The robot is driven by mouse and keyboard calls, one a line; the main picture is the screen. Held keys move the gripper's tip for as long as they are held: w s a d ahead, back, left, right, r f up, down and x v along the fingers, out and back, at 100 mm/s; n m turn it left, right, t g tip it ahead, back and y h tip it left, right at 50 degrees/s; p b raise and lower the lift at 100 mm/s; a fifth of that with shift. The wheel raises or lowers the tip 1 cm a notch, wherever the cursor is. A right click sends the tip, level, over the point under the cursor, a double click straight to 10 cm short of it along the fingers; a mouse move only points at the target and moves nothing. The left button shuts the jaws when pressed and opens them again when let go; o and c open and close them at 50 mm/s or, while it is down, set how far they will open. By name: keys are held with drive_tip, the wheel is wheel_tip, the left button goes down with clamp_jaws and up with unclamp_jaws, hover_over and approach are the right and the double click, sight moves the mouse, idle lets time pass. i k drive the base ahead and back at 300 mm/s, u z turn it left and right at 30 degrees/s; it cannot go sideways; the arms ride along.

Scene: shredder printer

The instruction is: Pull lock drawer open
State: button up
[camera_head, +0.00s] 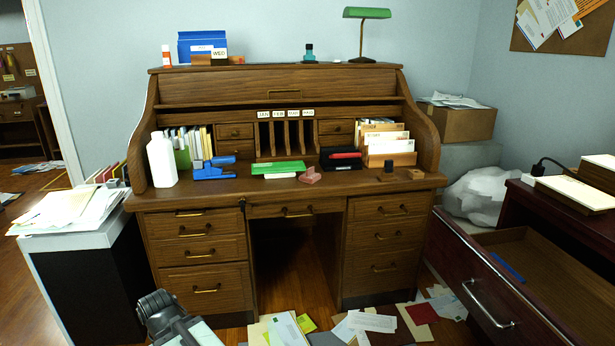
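A wooden roll-top desk (345,187) stands in the middle of the view. Its shallow centre drawer (270,211), with a brass handle, looks shut. A small dark piece, perhaps a lock or key, hangs at the upper left of this drawer (242,203). The drawers on the left side (225,245) and right side (365,235) also look shut. I cannot tell for sure which is the lock drawer. My gripper (157,304) is at the bottom left, low in front of the left drawers and apart from the handles. Its fingertips are not clear enough to show whether it is open.
A dark red desk (450,240) at the right has a drawer (540,285) pulled out. Papers (370,322) litter the floor in front. A bin topped with papers (85,240) stands at the left. Stationery, including a blue stapler (212,171), covers the desktop.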

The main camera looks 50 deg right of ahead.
sight(562, 301)
drive_tip(key=i, duration=0.9)
